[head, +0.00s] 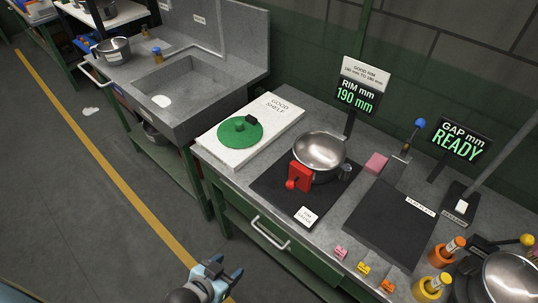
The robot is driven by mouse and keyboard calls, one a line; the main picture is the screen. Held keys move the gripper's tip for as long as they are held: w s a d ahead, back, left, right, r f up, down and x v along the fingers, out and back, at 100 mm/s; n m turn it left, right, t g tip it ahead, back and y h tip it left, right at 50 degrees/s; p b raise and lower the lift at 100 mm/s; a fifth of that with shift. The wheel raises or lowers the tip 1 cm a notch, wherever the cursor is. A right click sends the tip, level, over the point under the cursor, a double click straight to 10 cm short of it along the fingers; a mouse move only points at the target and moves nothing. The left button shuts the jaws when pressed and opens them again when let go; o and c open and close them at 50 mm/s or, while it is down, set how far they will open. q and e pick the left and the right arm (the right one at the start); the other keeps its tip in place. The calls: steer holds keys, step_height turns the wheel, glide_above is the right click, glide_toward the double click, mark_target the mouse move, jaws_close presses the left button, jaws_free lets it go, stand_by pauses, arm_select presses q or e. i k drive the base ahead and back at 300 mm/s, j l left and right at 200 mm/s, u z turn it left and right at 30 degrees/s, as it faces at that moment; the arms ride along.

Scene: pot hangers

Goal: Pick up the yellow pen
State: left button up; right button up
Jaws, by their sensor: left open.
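A pen (441,280) with an orange-brown end and pale body stands tilted in a yellow cup (427,291) at the lower right of the bench. A similar pen (456,244) stands in an orange cup (440,257) just behind it. The pens' own yellow colour is hard to tell at this size. My left gripper (227,270) is open and empty at the bottom, in front of the bench and well left of the cups. My right gripper is out of view.
A steel pot (319,151) with a red clamp (299,178) sits on a dark mat. Small pink, yellow (363,268) and orange tags line the front edge. Another pan (510,278) stands right of the cups. A dark plate (392,223) lies bare behind the tags.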

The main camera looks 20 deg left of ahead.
mark_target(440, 281)
steer(key=u, duration=0.1)
steer(key=z, duration=1.35)
